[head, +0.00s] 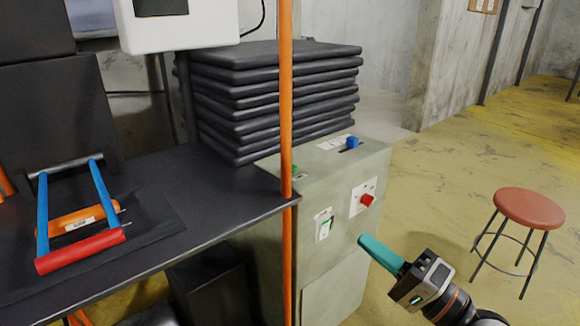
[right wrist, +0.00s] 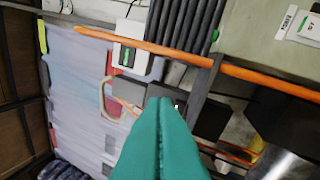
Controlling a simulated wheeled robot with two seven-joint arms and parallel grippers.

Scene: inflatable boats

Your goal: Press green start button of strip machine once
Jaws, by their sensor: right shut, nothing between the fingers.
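The strip machine is a grey-green cabinet (head: 335,268) right of the black table. A green control (head: 327,227) sits on a white plate on its front. Another small green part (head: 295,168) shows on its top, beside the orange pole. I cannot tell from labels which is the start button. My right gripper (head: 364,239) has teal fingers pressed together, empty, pointing up-left, right of the white plate and seemingly apart from the cabinet. In the right wrist view the shut fingers (right wrist: 160,102) fill the lower middle; part of the cabinet (right wrist: 258,35) shows at top right. My left gripper is not seen.
An orange pole (head: 286,110) stands in front of the cabinet's left part. A red switch (head: 367,200) and blue knob (head: 352,142) are also on the cabinet. Black slabs (head: 275,90) are stacked behind.

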